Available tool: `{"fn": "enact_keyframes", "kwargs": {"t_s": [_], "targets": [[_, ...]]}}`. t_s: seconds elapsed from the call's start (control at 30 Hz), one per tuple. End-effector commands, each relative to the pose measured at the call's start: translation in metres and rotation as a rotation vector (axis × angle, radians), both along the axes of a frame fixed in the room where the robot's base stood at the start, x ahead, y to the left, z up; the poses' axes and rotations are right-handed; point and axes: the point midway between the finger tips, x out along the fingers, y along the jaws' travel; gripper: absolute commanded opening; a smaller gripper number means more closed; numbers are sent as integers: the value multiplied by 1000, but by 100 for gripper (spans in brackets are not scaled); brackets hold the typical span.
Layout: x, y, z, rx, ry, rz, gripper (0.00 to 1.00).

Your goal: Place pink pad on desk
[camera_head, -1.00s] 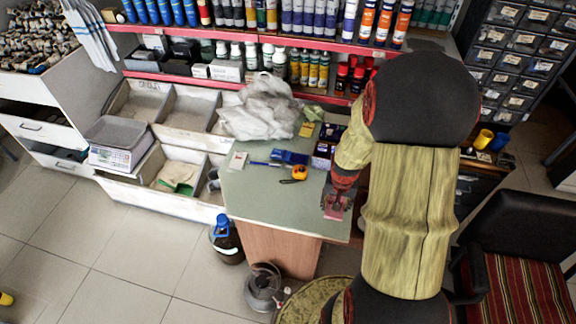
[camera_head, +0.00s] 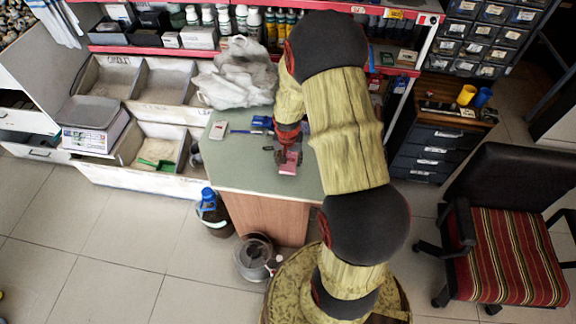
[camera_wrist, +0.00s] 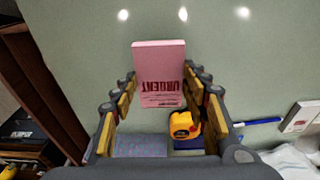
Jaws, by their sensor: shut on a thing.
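The pink pad (camera_head: 289,163), marked "URGENT", is held by my gripper (camera_head: 287,150) over the right part of the green-topped desk (camera_head: 240,177). In the wrist view, the pad (camera_wrist: 158,62) stands out between the two fingers of my gripper (camera_wrist: 155,95), which is shut on it. The desk top (camera_wrist: 250,60) fills the background there. I cannot tell whether the pad touches the desk or hangs just above it.
A yellow tape measure (camera_wrist: 184,124) and a blue pen (camera_wrist: 258,121) lie on the desk. A crumpled plastic bag (camera_head: 238,75) is at its back. The desk's front left is clear. A striped chair (camera_head: 500,240) stands at right.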

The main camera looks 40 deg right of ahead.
Motion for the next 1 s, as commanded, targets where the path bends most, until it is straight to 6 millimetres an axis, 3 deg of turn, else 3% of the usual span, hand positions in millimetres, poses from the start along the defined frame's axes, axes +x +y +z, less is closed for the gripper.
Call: {"fn": "enact_keyframes", "kwargs": {"t_s": [0.23,0.63,0.67,1.0], "targets": [[3,1,-35,0,2,1,19],[4,1,-39,0,0,0,19],[4,1,-39,1,1,0,45],[4,1,-38,1,1,0,63]]}}
